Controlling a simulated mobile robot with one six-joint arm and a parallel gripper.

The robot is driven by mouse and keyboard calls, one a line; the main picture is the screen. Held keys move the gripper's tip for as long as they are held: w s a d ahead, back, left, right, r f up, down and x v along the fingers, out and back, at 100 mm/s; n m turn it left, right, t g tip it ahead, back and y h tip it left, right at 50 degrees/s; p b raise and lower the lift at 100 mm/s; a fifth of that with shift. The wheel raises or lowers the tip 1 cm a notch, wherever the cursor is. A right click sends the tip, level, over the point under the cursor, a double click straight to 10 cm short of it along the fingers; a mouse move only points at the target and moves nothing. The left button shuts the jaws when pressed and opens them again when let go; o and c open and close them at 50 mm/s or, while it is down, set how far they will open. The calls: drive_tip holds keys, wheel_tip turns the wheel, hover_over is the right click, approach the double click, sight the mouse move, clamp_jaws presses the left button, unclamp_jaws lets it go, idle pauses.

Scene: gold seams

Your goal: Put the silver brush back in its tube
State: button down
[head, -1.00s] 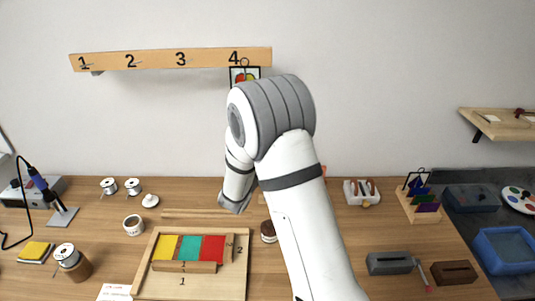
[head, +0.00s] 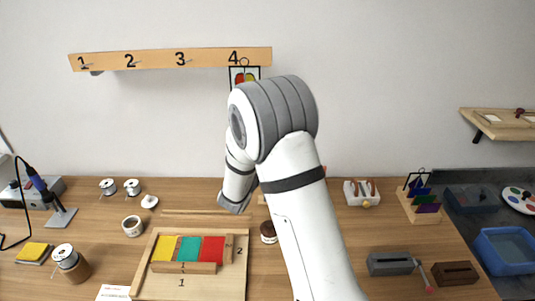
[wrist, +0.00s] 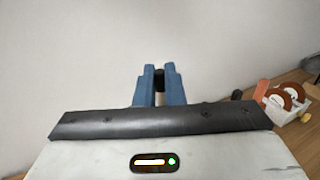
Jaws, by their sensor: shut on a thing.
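My gripper (wrist: 160,88) shows in the wrist view as two blue fingers close together. They are shut on a small dark thing (wrist: 159,76), of which only a blunt end shows between the fingertips. I cannot tell from this end whether it is the silver brush. Behind the fingertips there is only plain wall. In the head view my gripper is hidden behind my own arm. I cannot make out the brush's tube in either view.
A wooden tray with coloured pieces (head: 238,285) lies left of my arm, with a small dark jar (head: 268,238) beside it. A white holder (head: 352,199), a rack (head: 428,216) and grey (head: 390,264) and brown (head: 455,273) blocks stand to the right. A numbered rail (head: 150,60) is on the wall.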

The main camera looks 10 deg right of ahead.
drive_tip(key=shift+f+b, duration=0.6)
drive_tip(key=shift+b, duration=0.45)
idle(0.9)
drive_tip(key=shift+f+b, duration=1.95)
drive_tip(key=shift+b, duration=0.35)
idle(0.6)
drive_tip(key=shift+f+b, duration=0.95)
drive_tip(key=shift+f, duration=0.05)
drive_tip(key=c, duration=1.5)
unclamp_jaws()
drive_tip(key=shift+o, duration=0.7)
drive_tip(key=o, duration=0.4)
